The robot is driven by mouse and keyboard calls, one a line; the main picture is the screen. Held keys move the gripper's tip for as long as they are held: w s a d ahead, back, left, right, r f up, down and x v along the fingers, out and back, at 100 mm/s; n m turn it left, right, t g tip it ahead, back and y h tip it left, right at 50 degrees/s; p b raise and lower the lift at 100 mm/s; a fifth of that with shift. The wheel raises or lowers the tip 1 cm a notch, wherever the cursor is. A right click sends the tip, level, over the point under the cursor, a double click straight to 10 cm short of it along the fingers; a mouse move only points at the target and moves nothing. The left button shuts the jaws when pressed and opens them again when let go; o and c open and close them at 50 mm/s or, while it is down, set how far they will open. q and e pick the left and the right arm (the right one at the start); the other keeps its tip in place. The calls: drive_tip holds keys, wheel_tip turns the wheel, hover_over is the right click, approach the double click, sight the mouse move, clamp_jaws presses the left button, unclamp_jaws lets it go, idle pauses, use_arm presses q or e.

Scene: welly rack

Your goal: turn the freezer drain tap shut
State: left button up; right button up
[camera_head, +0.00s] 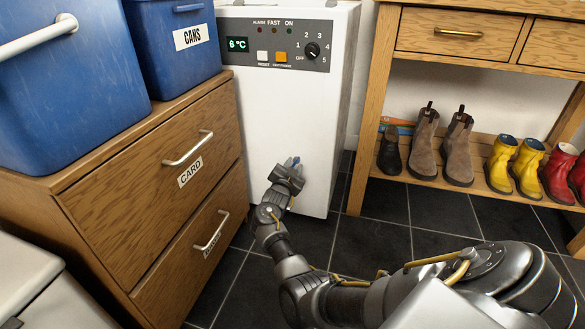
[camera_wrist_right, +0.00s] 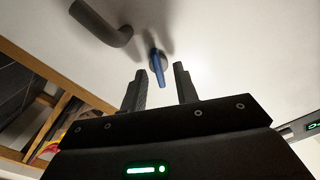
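The freezer (camera_head: 262,115) is a white cabinet at the back, with a panel on top reading 6 °C. Its drain tap has a blue lever (camera_wrist_right: 158,66) on the white front face in the right wrist view. A little blue shows at the gripper in the head view (camera_head: 291,161). My right gripper (camera_wrist_right: 160,72) is open, its two dark fingers apart. The lever's end lies in line with the gap between the fingertips; I cannot tell whether they touch it. In the head view, the right gripper (camera_head: 290,168) is low at the freezer front and hides most of the tap. My left gripper is not in view.
A dark bent pipe (camera_wrist_right: 105,24) sticks out beside the tap. A wooden drawer cabinet (camera_head: 150,190) with blue bins stands close on the left. A wooden rack (camera_head: 470,135) with boots is on the right. The dark tiled floor (camera_head: 385,235) between is mostly clear.

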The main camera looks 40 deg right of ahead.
drive_tip(key=shift+w+d, duration=0.25)
drive_tip(key=shift+d, duration=0.3)
clamp_jaws()
drive_tip(key=shift+m, duration=0.3)
drive_tip(key=m, duration=0.5)
drive_tip(key=shift+s+f+m, duration=0.1)
drive_tip(key=shift+f+m, duration=0.05)
drive_tip(key=shift+m, duration=0.15)
drive_tip(key=m, duration=0.5)
drive_tip(key=shift+m, duration=0.4)
